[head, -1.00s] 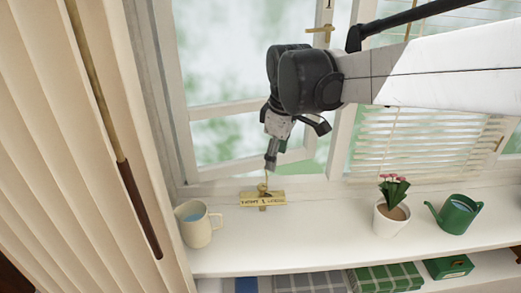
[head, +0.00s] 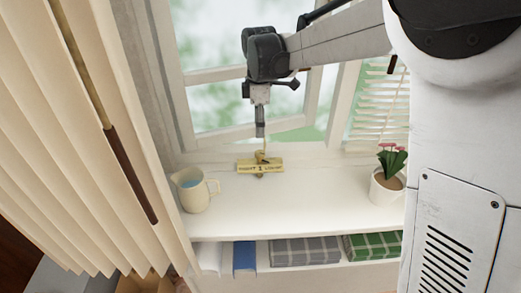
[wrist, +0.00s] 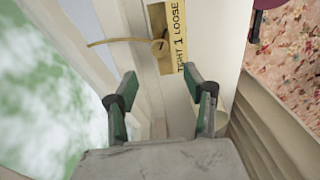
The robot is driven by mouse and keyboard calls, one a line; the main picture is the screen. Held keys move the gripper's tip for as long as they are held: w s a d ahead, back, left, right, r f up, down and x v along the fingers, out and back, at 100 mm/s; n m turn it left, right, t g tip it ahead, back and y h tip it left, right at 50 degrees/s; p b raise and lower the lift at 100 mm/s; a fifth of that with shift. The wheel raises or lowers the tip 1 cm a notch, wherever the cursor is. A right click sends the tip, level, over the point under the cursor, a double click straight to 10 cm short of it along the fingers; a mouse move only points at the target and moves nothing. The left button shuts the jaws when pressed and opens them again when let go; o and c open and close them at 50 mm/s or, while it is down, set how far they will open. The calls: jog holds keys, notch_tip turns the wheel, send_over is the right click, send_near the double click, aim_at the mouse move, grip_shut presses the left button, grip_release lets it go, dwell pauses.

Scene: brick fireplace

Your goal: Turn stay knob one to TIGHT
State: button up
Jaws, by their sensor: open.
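The brass plate (head: 272,163), lettered TIGHT 1 LOOSE, lies at the window's foot at the back of the white sill; it also shows in the wrist view (wrist: 179,62). Beside its lettering stands the small brass stay knob (wrist: 159,44), which shows as a small upright piece in the head view (head: 261,153). A thin curved brass piece (wrist: 115,41) reaches left from the knob in the wrist view. My gripper (head: 260,134) points down just above the knob. In the wrist view its two green-and-black fingers (wrist: 161,76) are apart with nothing between them; the knob appears beyond their tips.
A cream jug (head: 193,190) stands on the sill left of the plate. A white pot with a pink-flowered plant (head: 387,185) stands to the right. Window frames rise behind, and a pleated curtain (head: 75,150) hangs at left. The sill (head: 300,205) between jug and pot is clear.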

aim_at(260, 153)
notch_tip(260, 153, down, 10)
jog(key=shift+f+b, duration=0.25)
jog(key=shift+b, duration=0.05)
jog(key=c, duration=1.1)
